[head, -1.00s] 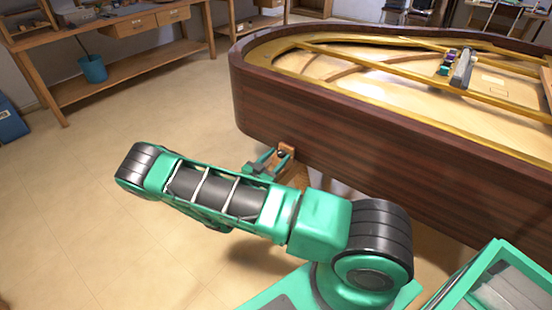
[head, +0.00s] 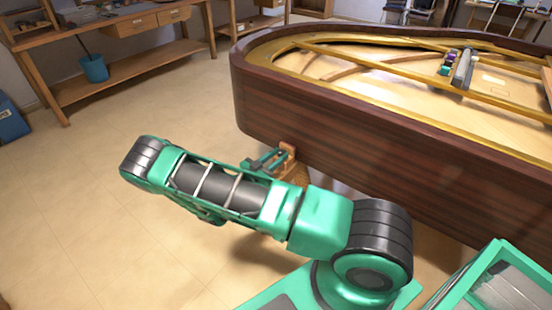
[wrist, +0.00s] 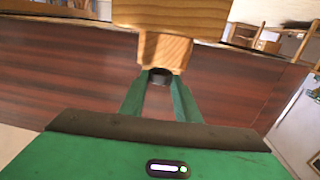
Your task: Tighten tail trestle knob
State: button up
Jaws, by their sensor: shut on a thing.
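The wooden tail trestle (head: 293,172) stands under the rounded tail of the piano. It is partly hidden behind my arm in the head view. In the wrist view its pale wooden block (wrist: 165,52) fills the top middle. A small dark round knob (wrist: 160,77) sits at the block's lower end. My gripper (wrist: 160,84) has its two green fingers on either side of the knob and is shut on it. In the head view my gripper (head: 272,157) reaches the trestle from the left, and the knob is hidden there.
The dark brown piano case (head: 340,140) rises just behind and to the right of the trestle. A wooden workbench (head: 130,50) and a blue bucket (head: 93,68) are at the back left. The floor (head: 70,190) left of my arm is clear.

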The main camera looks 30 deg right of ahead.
jog(key=m+g, duration=0.2)
jog(key=g, duration=0.1)
jog(key=w+m+g, duration=0.1)
jog(key=m+g, duration=0.1)
jog(key=g, duration=0.1)
jog(key=m+g, duration=0.2)
jog(key=g, duration=0.1)
jog(key=shift+w+a, duration=0.1)
jog(key=shift+w, duration=0.25)
jog(key=shift+g, duration=0.3)
jog(key=o, duration=1)
jog(key=shift+o, duration=0.2)
